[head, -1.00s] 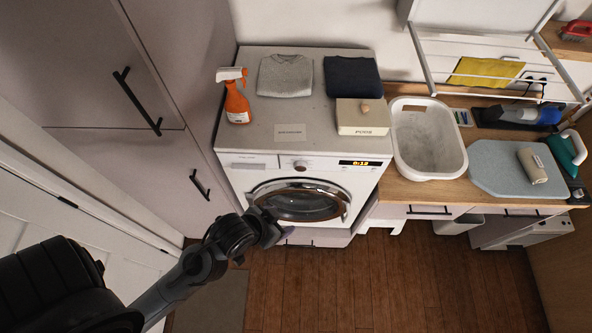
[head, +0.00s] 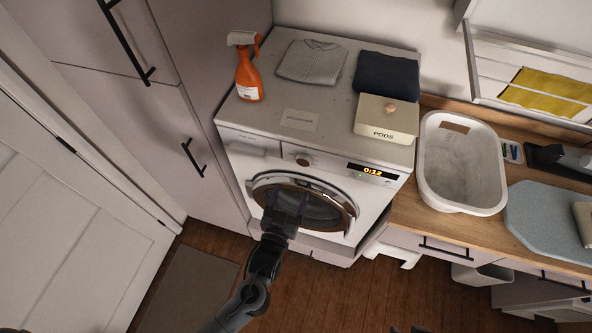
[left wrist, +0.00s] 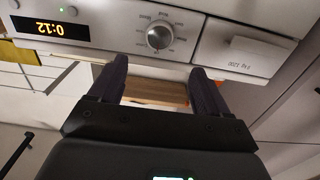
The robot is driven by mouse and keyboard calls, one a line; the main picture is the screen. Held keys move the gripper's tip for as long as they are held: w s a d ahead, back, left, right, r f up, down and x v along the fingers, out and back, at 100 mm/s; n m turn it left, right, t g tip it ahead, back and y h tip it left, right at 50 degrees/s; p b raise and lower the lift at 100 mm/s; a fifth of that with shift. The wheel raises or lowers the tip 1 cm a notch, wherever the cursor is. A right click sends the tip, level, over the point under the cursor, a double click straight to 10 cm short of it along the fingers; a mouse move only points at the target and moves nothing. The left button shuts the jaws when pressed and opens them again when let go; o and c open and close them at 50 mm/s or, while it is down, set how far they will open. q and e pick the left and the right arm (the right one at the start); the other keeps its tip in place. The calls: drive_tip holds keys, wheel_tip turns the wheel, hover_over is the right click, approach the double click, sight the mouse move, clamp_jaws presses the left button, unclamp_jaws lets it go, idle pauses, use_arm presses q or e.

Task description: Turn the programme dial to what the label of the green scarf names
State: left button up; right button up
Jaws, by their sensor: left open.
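The programme dial (head: 303,160) is a round silver knob on the front panel of the white washing machine (head: 240,172). In the left wrist view, which is upside down, the dial (left wrist: 160,35) has small marks around it, too small to read. My left gripper (head: 288,203) is in front of the round door, below the dial. In the left wrist view its two fingers (left wrist: 155,82) are apart with nothing between them, and the dial lies beyond their tips, untouched. No green scarf and no scarf label can be made out.
On the machine stand an orange spray bottle (head: 248,75), folded grey (head: 311,62) and dark (head: 387,76) clothes, a card (head: 299,120) and a PODS box (head: 386,125). A white basket (head: 432,185) stands on the counter to the right. A yellow cloth (head: 540,92) hangs on the rack.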

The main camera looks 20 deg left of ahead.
sight(303, 162)
use_arm(q)
drive_tip(key=w, duration=0.7)
drive_tip(key=w+a+p, duration=0.1)
drive_tip(key=w, duration=0.2)
drive_tip(key=shift+w, duration=0.4)
drive_tip(key=c, duration=1)
drive_tip(key=shift+r, duration=0.1)
drive_tip(key=shift+m+p, duration=0.3)
drive_tip(key=shift+p, duration=0.05)
